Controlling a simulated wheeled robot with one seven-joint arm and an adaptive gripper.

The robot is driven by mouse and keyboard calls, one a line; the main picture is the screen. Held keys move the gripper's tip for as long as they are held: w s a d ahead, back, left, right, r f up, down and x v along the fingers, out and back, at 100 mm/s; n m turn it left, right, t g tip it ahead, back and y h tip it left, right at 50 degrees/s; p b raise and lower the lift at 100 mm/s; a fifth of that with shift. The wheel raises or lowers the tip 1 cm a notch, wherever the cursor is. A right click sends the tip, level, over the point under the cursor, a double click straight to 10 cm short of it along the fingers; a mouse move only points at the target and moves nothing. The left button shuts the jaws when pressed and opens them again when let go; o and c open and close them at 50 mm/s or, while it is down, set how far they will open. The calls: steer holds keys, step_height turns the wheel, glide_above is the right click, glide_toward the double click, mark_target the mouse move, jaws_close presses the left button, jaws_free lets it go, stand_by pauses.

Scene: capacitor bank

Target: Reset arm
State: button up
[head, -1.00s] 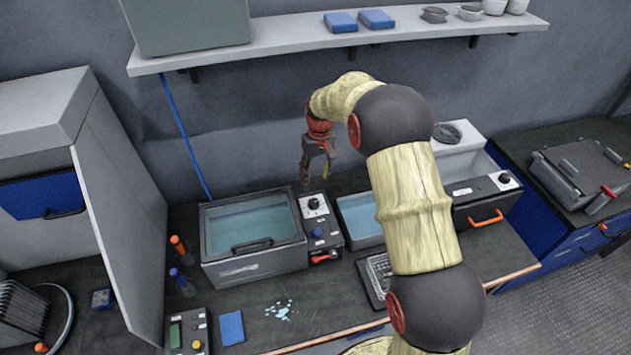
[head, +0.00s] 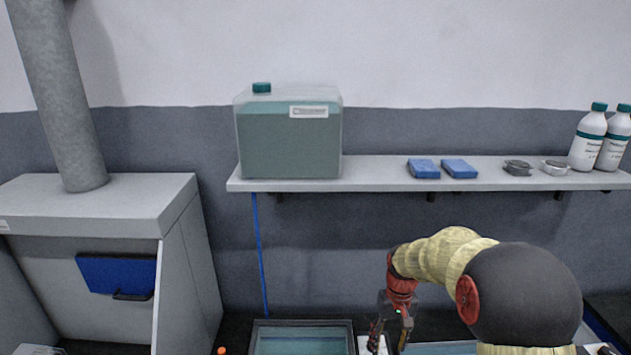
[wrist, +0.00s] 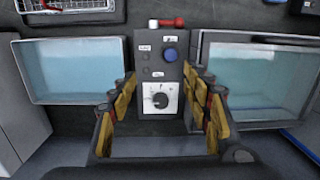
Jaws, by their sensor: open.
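My gripper (head: 392,335) hangs at the lower right of the head view, pointing down beside the liquid-filled tank (head: 300,340). In the wrist view my gripper (wrist: 160,95) is open and empty, its two yellow-padded fingers spread wide. Between and beyond them lies a control box (wrist: 157,75) with a dial, a blue knob and a red-ended lever. The fingers appear apart from the box. My arm comes in from the lower right of the head view, bent over at the wrist.
Liquid-filled basins flank the control box, one at left (wrist: 75,72) and one at right (wrist: 260,80). A wall shelf (head: 380,180) holds a jug (head: 288,140), blue pads and white bottles (head: 590,138). A fume hood (head: 105,220) stands at left.

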steer(key=s+r+t+b, duration=0.1)
steer(key=s+r+t, duration=0.2)
steer(key=s+r, duration=0.6)
steer(key=s+a+r+t+b, duration=0.1)
steer(key=s+r+t+b, duration=0.1)
steer(key=s+r, duration=0.8)
steer(key=shift+s+r+m+t, duration=0.25)
steer(key=shift+s+t, duration=0.55)
steer(key=shift+s, duration=3.65)
